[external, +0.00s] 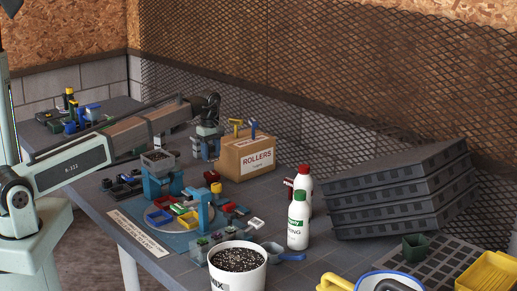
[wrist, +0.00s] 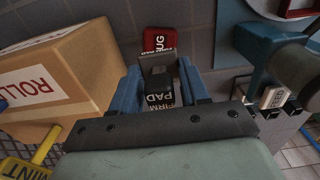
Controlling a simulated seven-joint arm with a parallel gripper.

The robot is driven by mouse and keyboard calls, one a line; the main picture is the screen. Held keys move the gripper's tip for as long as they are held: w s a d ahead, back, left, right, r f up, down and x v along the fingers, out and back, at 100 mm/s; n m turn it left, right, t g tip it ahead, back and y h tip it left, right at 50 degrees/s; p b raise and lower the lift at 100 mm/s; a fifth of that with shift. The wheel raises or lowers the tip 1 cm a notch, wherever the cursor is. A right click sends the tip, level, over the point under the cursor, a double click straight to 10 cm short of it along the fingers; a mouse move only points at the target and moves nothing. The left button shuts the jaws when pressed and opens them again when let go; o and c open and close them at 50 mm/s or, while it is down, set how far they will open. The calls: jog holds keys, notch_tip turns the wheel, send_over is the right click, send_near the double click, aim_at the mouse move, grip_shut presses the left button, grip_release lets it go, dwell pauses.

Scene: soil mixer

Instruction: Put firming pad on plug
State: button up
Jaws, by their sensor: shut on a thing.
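My gripper (wrist: 155,85) has blue fingers shut on the firming pad (wrist: 160,97), a dark block with "FIRM PAD" lettering, in the wrist view. In the external view my gripper (external: 207,148) points down just left of the rollers box, low over the bench. The pad is too small to make out there, and I cannot tell whether it touches the plug.
The cardboard rollers box (external: 246,156) stands close beside my gripper; it also fills the left of the wrist view (wrist: 60,85). A blue stand (external: 160,180) and a tray with coloured pieces (external: 180,215) are nearby. Bottles (external: 298,222) and stacked black trays (external: 400,190) stand farther right.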

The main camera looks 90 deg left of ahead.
aim_at(211, 145)
jog(key=shift+f, duration=2.5)
jog(key=o, duration=1.1)
jog(key=shift+f, duration=0.1)
jog(key=shift+c, duration=0.2)
notch_tip(211, 145, up, 12)
jog(key=shift+r, duration=0.15)
